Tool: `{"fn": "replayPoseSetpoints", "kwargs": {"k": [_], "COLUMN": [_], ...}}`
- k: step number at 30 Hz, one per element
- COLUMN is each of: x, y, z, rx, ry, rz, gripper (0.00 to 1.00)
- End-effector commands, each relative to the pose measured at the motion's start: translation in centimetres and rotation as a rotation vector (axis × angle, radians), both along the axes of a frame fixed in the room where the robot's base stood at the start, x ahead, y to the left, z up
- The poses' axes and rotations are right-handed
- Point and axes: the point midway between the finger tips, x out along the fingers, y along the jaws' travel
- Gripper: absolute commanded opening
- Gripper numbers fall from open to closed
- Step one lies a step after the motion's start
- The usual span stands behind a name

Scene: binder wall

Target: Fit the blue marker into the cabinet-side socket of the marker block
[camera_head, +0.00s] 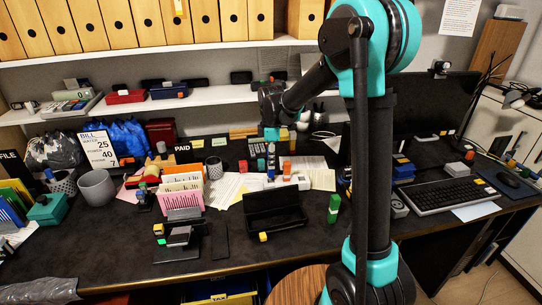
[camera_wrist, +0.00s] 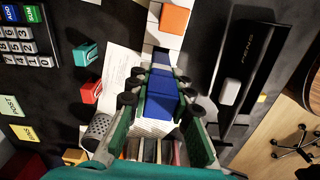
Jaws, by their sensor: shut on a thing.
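My gripper (camera_wrist: 161,88) is shut on the blue marker (camera_wrist: 161,100), which sits between its green fingers in the wrist view. In the head view my gripper (camera_head: 271,135) hangs over the middle of the desk, with the blue marker (camera_head: 271,152) below it. The white marker block (camera_head: 301,181) lies on papers under it, with a red-orange marker (camera_head: 287,169) standing in it. In the wrist view the block (camera_wrist: 158,40) runs up beyond the fingers, with the orange marker top (camera_wrist: 175,19) on it. The blue marker's lower end and the socket under it are hidden.
A black open pen case (camera_head: 275,212) lies in front of the block. A green marker (camera_head: 334,207) stands to its right. A calculator (camera_head: 259,151) lies behind, and a shelf (camera_head: 200,91) runs along the wall.

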Motion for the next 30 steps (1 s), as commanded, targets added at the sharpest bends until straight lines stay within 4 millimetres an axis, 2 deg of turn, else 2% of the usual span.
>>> {"fn": "replayPoseSetpoints", "kwargs": {"k": [8,30], "x": [0.01,-0.01], "y": [0.01,0.0], "z": [-0.84,-0.84], "rx": [0.0,0.0], "ry": [0.0,0.0], "rz": [0.0,0.0], "gripper": [0.0,0.0]}}
